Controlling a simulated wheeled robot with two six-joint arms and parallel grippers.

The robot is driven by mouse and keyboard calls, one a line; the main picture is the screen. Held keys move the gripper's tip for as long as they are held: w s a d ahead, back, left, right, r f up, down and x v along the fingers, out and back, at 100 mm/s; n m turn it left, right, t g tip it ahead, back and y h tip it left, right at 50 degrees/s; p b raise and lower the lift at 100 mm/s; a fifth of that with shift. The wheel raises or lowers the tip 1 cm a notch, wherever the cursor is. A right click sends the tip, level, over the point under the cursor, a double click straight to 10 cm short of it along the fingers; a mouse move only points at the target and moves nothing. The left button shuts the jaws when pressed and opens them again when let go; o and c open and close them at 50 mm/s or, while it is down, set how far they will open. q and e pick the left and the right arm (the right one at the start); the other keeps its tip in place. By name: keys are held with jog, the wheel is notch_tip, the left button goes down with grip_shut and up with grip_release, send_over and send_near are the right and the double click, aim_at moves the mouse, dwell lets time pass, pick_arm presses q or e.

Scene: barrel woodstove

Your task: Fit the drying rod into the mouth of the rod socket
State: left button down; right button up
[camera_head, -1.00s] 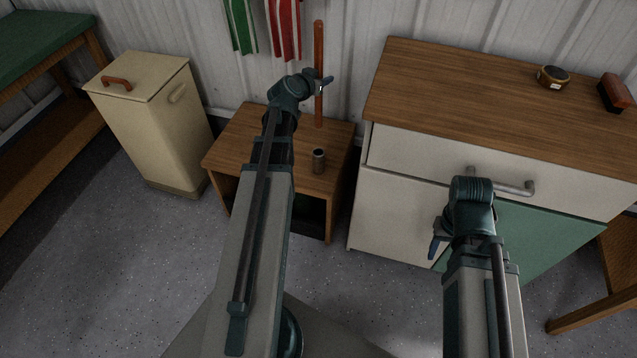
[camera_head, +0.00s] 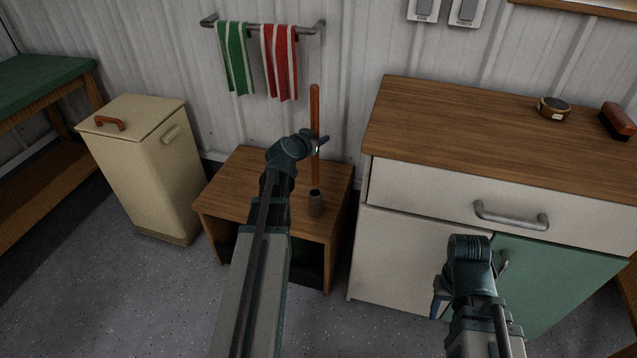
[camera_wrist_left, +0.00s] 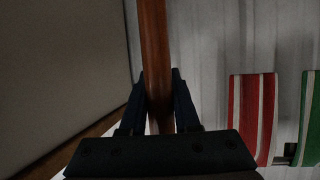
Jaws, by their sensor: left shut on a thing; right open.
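The drying rod (camera_head: 315,110) is a long reddish-brown stick, held upright above the small wooden table. My left gripper (camera_head: 318,146) is shut on it around its middle. In the left wrist view the rod (camera_wrist_left: 154,45) runs between the two dark fingers (camera_wrist_left: 159,105). The rod socket (camera_head: 315,205) is a short dark cup standing on the table top. The rod's lower end shows just at the socket's mouth; I cannot tell whether it is inside, above or behind it. My right gripper (camera_head: 438,301) is open and empty in front of the cabinet.
The small wooden table (camera_head: 240,195) is otherwise bare. A cream bin (camera_head: 150,165) stands to its left and a cabinet (camera_head: 480,125) to its right. Green and red striped towels (camera_head: 280,62) hang on a wall rail behind. A tin (camera_head: 553,108) and a brush (camera_head: 617,122) lie on the cabinet.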

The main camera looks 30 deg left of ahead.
pick_arm(q)
notch_tip(320, 180, down, 9)
jog(key=b, duration=0.8)
jog(key=shift+f, duration=0.15)
notch_tip(320, 180, down, 4)
jog(key=b, duration=0.4)
jog(key=shift+f, duration=0.1)
jog(key=shift+f, duration=0.15)
jog(key=c, duration=0.6)
grip_release()
jog(key=shift+c, duration=0.2)
